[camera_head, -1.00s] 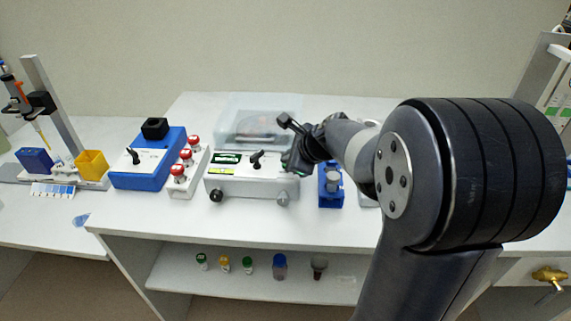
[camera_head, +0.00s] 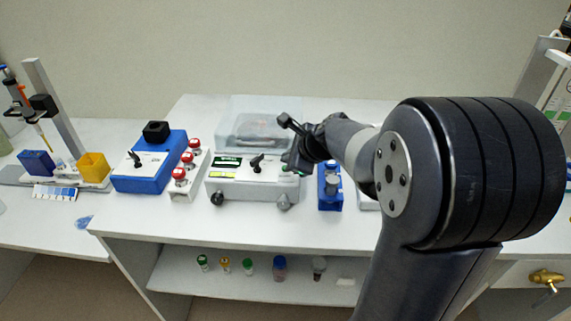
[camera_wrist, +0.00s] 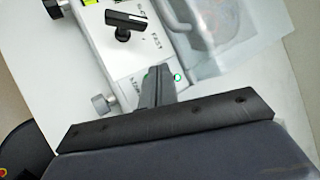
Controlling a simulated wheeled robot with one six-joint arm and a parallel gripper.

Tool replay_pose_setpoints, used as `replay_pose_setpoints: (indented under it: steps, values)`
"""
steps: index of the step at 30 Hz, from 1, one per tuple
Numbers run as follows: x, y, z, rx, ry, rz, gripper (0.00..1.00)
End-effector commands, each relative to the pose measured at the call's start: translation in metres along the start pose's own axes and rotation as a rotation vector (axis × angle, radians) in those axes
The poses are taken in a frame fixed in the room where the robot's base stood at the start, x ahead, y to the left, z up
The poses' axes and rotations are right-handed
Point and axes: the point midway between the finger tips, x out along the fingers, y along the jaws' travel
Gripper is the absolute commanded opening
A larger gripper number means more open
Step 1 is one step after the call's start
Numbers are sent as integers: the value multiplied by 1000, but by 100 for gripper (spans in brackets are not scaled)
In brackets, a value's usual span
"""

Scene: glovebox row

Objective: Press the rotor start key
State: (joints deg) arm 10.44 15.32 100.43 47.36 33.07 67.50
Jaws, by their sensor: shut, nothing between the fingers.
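The rotor device (camera_head: 240,190) is a pale grey box on the bench with a clear lid (camera_head: 232,128) behind its panel. A black lever knob (camera_head: 257,162) stands on the panel, and it also shows in the wrist view (camera_wrist: 126,20). In the wrist view, a small round key with a green-lit ring (camera_wrist: 177,78) sits on the panel beside my fingertips. My gripper (camera_wrist: 158,72) is shut and empty, its tips over the panel near this key. Lettering beside it is partly hidden by the fingers. I cannot tell whether the tips touch the panel. In the head view my gripper (camera_head: 291,163) is at the device's right end.
A blue box with a black knob (camera_head: 150,172) and a strip of red-capped knobs (camera_head: 180,173) stand to the left. A small blue holder (camera_head: 330,197) stands close on the right. A shelf below holds several small vials. The bench front is clear.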

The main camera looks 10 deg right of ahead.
Motion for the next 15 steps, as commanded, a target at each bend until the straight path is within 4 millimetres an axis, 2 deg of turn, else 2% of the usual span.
replay_pose_setpoints:
  steps: [8, 15]
  values:
    - [-1, -1, 1, 0, 0, 0, 0]
    - [-16, -12, 12, 0, 0, -1, 0]
